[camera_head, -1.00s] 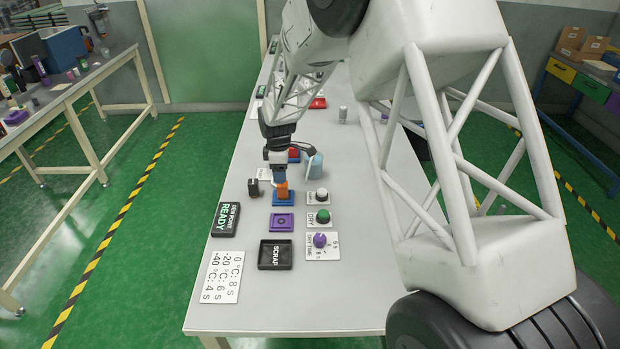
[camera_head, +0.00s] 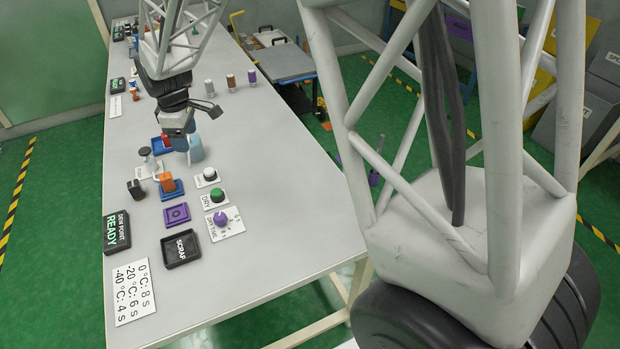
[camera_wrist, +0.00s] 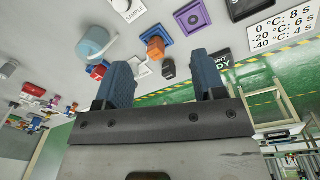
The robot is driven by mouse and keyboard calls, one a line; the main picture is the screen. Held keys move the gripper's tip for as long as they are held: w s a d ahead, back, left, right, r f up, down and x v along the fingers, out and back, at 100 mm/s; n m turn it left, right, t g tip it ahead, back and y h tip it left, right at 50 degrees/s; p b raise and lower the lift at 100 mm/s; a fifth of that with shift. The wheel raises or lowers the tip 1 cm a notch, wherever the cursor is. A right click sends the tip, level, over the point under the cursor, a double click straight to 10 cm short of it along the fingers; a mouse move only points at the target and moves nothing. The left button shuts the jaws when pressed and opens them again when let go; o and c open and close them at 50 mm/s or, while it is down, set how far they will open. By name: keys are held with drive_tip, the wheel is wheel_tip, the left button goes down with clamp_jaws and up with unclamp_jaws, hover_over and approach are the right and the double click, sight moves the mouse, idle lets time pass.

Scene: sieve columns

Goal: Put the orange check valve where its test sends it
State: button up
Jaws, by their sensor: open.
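The orange check valve (camera_head: 166,182) sits on a blue pad (camera_head: 173,194) on the table; the wrist view also shows the valve (camera_wrist: 156,48). My gripper (camera_head: 184,146) is beyond the valve, raised and apart from it. In the wrist view my gripper (camera_wrist: 161,65) has its blue fingers spread, with nothing held between them. A purple pad (camera_head: 167,215) with a ring mark lies empty nearer the camera, and a black SCRAP tray (camera_head: 180,248) is empty. A black display (camera_head: 117,232) reads DEW POINT READY. A card (camera_head: 133,291) lists 0 °C: 8 s, -20 °C: 6 s, -40 °C: 4 s.
Right of the pads are a white SAMPLE button (camera_head: 209,174), a green DRY button (camera_head: 216,195) and a purple time knob (camera_head: 221,219). A light blue rounded object (camera_head: 195,148) stands close to my gripper. A small black block (camera_head: 135,189) is left of the valve.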

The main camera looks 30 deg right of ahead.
drive_tip(key=s+d+r+m, duration=0.3)
drive_tip(key=s+d+r, duration=0.15)
drive_tip(key=s, duration=0.45)
drive_tip(key=s+d+r+m+t, duration=0.1)
drive_tip(key=s+d+r+m, duration=0.3)
drive_tip(key=s, duration=0.5)
drive_tip(key=s+d+r+m, duration=0.2)
drive_tip(key=s+d+r, duration=0.1)
drive_tip(key=s+d, duration=0.4)
drive_tip(key=s+d+f+m, duration=0.1)
drive_tip(key=s+m, duration=0.3)
drive_tip(key=s, duration=0.8)
drive_tip(key=shift+t, duration=0.4)
drive_tip(key=shift+o, duration=0.4)
drive_tip(key=shift+s+d, duration=0.1)
